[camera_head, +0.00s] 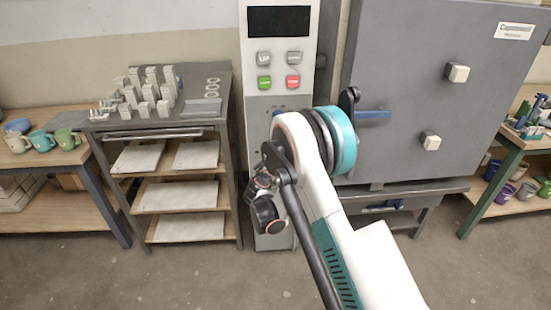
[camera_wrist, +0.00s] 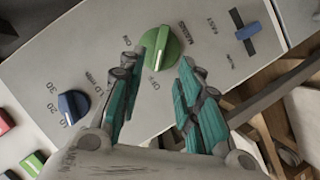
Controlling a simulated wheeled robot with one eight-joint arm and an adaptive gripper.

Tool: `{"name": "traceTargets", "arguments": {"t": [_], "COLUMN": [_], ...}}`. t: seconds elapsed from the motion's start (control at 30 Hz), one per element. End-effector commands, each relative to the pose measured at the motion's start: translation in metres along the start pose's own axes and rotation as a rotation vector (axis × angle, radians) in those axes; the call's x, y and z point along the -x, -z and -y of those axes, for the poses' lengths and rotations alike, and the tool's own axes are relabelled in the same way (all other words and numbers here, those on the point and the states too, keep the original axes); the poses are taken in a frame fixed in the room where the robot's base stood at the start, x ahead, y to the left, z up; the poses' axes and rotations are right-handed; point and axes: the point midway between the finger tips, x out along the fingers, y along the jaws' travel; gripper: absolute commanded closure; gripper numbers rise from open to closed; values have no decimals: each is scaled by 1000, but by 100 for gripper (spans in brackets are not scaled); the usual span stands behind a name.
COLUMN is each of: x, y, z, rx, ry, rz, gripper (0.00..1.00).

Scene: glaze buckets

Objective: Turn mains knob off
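The mains knob is a round green dial (camera_wrist: 160,50) with a raised grip bar, set on the pale control panel in the wrist view. Lettering that looks like MAINS and OFF is printed beside it. My gripper (camera_wrist: 158,68) is open, with one teal-padded finger on each side of the knob. The fingertips reach close to its edges; I cannot tell if they touch it. In the head view my arm stands in front of the tall control cabinet (camera_head: 257,105) and hides the knob.
A blue knob with a minutes-like scale (camera_wrist: 72,106) and a blue switch (camera_wrist: 248,31) flank the green knob. The cabinet has a dark display (camera_head: 279,20) and several push buttons. A grey kiln (camera_head: 405,60) stands at right, a shelf cart (camera_head: 225,120) at left.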

Motion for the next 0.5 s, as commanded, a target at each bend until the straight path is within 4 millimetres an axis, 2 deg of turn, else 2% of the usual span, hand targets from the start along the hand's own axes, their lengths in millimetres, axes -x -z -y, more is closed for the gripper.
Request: {"name": "traceTargets", "arguments": {"t": [0.1,0.2,0.33,0.5], "x": [24,39,52,58], "y": [1,0,0,0], "z": [0,0,1,0], "rx": [2,1,1,1], "ry": [1,0,1,0], "rz": [-1,-1,-1,1], "gripper": [68,68,68,68]}}
